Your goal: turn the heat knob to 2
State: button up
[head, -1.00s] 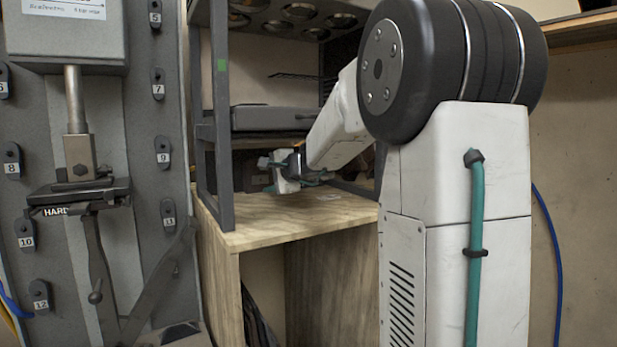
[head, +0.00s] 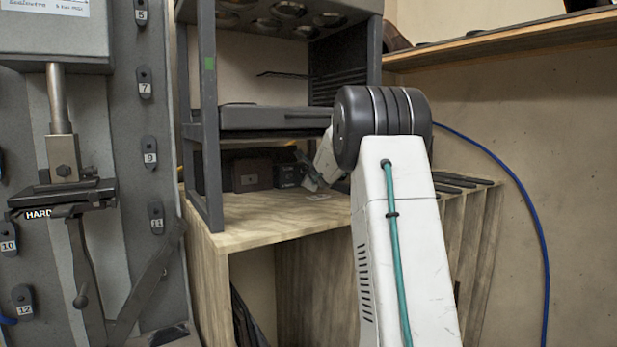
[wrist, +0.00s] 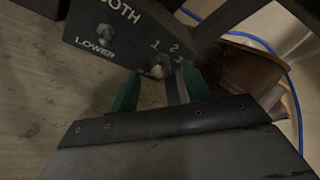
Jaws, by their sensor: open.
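In the wrist view, a dark control panel (wrist: 120,40) carries a knob (wrist: 158,66) with the numbers 1, 2 and 3 beside it. A second control (wrist: 103,33) is labelled LOWER, with part of a word ending in OTH above it. My gripper (wrist: 161,88) is open, its green fingers on either side of the area just below the knob. I cannot tell whether they touch it, or which number the knob points to. In the head view, the end of my arm reaches under the rack, and my own links partly hide it.
A dark metal rack (head: 209,110) with a shelf tray (head: 272,117) stands on the wooden bench (head: 270,218). Its posts and tray lie close to my arm. A stitching machine (head: 62,150) stands at the left. A blue cable (head: 541,240) hangs along the right wall.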

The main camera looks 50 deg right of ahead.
jog(key=shift+x, duration=0.85)
jog(key=c, duration=1)
jog(key=shift+r+m+y, duration=0.1)
jog(key=shift+m+y, duration=0.3)
jog(key=shift+m, duration=0.4)
jog(key=shift+y, duration=0.3)
